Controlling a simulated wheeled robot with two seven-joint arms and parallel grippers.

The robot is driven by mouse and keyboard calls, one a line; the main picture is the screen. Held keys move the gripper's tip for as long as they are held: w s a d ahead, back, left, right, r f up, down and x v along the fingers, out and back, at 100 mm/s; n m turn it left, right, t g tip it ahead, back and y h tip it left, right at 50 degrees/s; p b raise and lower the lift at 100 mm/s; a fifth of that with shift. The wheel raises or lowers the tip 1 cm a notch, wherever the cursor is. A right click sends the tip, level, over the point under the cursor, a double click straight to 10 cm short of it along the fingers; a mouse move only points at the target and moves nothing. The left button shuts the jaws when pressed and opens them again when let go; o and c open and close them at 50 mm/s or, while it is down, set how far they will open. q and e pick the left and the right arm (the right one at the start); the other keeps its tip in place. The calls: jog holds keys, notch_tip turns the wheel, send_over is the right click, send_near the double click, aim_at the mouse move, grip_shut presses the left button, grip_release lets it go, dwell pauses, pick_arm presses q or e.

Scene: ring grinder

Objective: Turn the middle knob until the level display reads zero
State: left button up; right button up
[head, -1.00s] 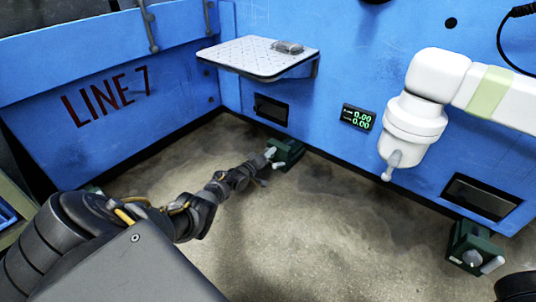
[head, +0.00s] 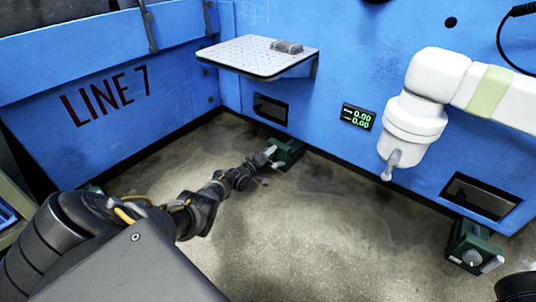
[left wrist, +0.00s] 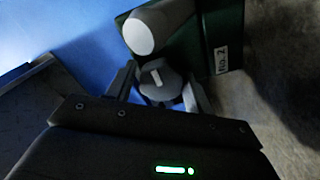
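A green box (head: 287,152) labelled No. 2 stands on the floor against the blue wall. In the left wrist view its grey knob (left wrist: 160,78) with a white mark sits between the two fingers of my left gripper (left wrist: 162,84). The fingers appear to press the knob's sides, so the gripper looks shut on it. In the head view my left gripper (head: 266,158) reaches the box's front, and the knob is mostly hidden. The level display (head: 358,117) shows two green lines, 0.00 and what looks like -0.00; the small text is unclear.
A pale lever (left wrist: 145,32) sticks out beside the knob. A white perforated shelf (head: 255,57) juts from the wall above. A white robot arm (head: 430,95) hangs at right over another green box (head: 474,248). The concrete floor between is open.

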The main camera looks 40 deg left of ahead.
pick_arm(q)
jog(key=shift+s+a, duration=0.1)
jog(key=shift+s+r+p, duration=0.1)
jog(key=shift+s+p, duration=0.1)
jog(key=shift+p, duration=0.1)
jog(key=s+p, duration=0.6)
jog(key=s, duration=0.4)
jog(key=shift+s+p, duration=0.15)
jog(key=shift+p, duration=0.25)
